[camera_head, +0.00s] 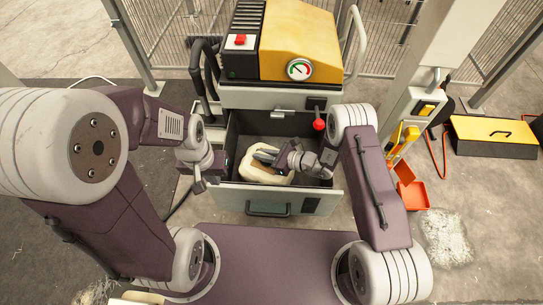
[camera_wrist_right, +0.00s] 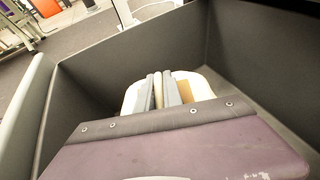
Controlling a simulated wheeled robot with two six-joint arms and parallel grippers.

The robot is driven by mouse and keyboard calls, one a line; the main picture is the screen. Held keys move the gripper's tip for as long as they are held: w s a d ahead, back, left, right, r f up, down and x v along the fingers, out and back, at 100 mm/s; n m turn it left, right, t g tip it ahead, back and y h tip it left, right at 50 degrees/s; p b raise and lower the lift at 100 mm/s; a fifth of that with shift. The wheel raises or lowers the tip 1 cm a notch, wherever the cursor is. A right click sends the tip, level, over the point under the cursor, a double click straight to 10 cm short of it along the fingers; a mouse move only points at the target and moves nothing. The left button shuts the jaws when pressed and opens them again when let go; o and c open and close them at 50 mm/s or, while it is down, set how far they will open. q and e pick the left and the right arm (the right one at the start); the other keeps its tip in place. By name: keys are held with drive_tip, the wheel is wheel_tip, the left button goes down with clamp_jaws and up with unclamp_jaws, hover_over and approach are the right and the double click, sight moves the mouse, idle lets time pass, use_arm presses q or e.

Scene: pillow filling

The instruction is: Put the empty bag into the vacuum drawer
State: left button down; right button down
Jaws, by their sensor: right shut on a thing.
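The vacuum drawer (camera_head: 325,198) is pulled open below the yellow machine. The cream bag (camera_head: 284,180) lies inside it, towards the left in the head view. My right gripper (camera_head: 262,157) reaches into the drawer from the right and is shut on the bag. In the right wrist view, the fingers (camera_wrist_right: 159,90) stand close together with a cream fold of the bag (camera_wrist_right: 203,88) between them. The bag's lower part is hidden behind the wrist there. My left gripper (camera_head: 198,186) hangs outside the drawer, by its left side; its fingers are too small to read.
The yellow machine (camera_head: 300,40) with a gauge and a red button stands above the drawer. A red-knobbed lever (camera_head: 319,124) is at its right front. A post with an orange dustpan (camera_head: 411,190) stands to the right.

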drive_tip(key=d, duration=0.1)
drive_tip(key=w+d+b, duration=0.1)
drive_tip(key=d+b, duration=0.1)
drive_tip(key=shift+w+d+f, duration=0.3)
drive_tip(key=shift+w+d, duration=0.05)
drive_tip(key=shift+s+a+f+b, duration=0.15)
drive_tip(key=shift+f+b, duration=0.3)
drive_tip(key=shift+b, duration=0.35)
drive_tip(key=shift+r, duration=0.15)
drive_tip(key=shift+f, duration=0.25)
drive_tip(key=c, duration=1.5)
unclamp_jaws()
drive_tip(key=shift+r, duration=0.1)
